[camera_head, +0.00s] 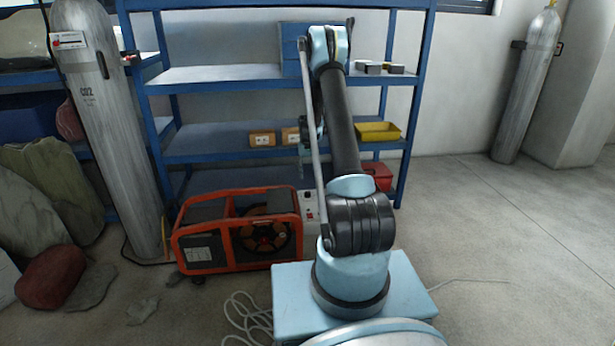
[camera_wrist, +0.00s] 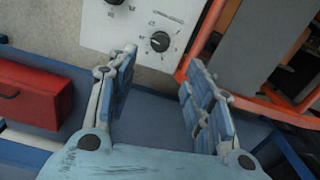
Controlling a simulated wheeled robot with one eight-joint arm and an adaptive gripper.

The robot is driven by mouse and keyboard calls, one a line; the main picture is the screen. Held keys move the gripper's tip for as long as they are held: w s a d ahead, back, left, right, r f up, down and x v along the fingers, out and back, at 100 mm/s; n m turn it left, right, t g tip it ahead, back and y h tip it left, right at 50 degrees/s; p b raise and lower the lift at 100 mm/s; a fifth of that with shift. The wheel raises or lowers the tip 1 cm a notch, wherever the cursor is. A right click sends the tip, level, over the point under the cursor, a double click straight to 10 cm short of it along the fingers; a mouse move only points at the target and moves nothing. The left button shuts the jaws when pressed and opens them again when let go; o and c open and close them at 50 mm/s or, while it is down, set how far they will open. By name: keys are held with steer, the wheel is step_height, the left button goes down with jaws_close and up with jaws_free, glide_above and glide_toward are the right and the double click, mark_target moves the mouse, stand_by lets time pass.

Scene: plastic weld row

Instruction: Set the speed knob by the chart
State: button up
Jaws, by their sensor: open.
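A pale control panel (camera_wrist: 147,30) at the top of the wrist view carries a black speed knob (camera_wrist: 159,41) with a ring of small marks around it. A second dark knob (camera_wrist: 114,2) is cut off at the top edge. The marks are too small to read. My gripper (camera_wrist: 163,60) is open and empty, its two blue-grey fingers apart, with the knob seen beyond the gap between the tips. I see no contact. In the head view a pale box (camera_head: 310,206) with a red switch shows partly behind my arm. I cannot make out a readable chart.
An orange-framed machine (camera_head: 238,228) stands left of the pale box; its frame (camera_wrist: 203,35) borders the panel. A blue shelf rack (camera_head: 215,75) is behind. A red box (camera_wrist: 35,93) lies at left in the wrist view. Gas cylinders (camera_head: 105,130) stand left and right. Floor at right is clear.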

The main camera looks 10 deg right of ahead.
step_height(320, 180, up, 5)
steer(key=m, duration=1)
glide_toward(308, 192)
step_height(308, 192, down, 9)
steer(key=shift+s+a+r, duration=0.15)
steer(key=shift+c, duration=0.6)
steer(key=c, duration=1)
